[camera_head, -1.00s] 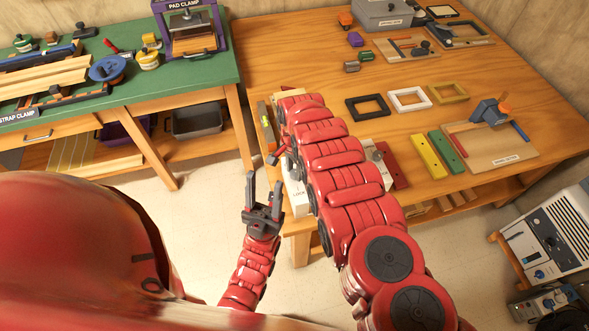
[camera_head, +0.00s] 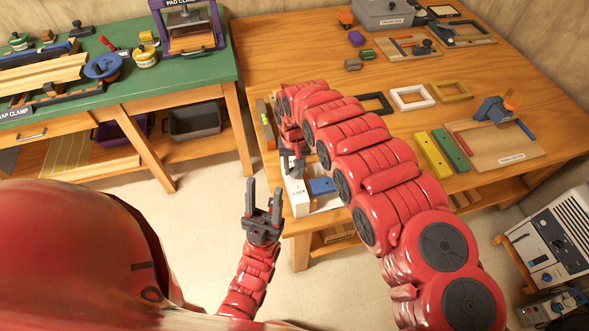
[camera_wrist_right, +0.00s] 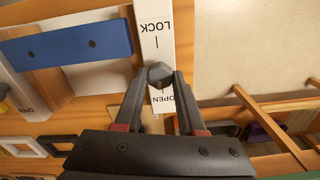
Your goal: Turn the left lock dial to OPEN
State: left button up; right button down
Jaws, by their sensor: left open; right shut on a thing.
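The left lock panel is a white strip (camera_wrist_right: 155,40) lettered LOCK and OPEN. It also shows at the near left corner of the wooden table in the head view (camera_head: 298,202). Its dial, a dark grey knob (camera_wrist_right: 159,70), sits between the two words in the right wrist view. My right gripper (camera_wrist_right: 160,77) is shut on this knob. In the head view the right gripper (camera_head: 292,163) stands over the panel, and the knob is hard to make out there. I cannot read the dial's exact setting. My left gripper (camera_head: 263,205) is open and empty, in front of the table.
A blue block (camera_wrist_right: 70,46) lies beside the panel; part of another white panel (camera_wrist_right: 28,98) shows farther left. A level (camera_head: 266,125) lies along the table's left edge. Picture frames (camera_head: 412,97) and coloured bars (camera_head: 433,155) lie farther right. A green bench (camera_head: 190,72) stands left.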

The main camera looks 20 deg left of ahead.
aim_at(295, 170)
jog(key=shift+n+b, duration=0.35)
jog(key=shift+n, duration=0.75)
jog(key=c, duration=0.5)
grip_release()
jog(key=shift+r, duration=0.15)
jog(key=shift+r, duration=0.25)
notch_tip(295, 170, up, 17)
jog(key=b, duration=0.1)
jog(key=shift+f, duration=0.2)
jog(key=shift+w, duration=0.1)
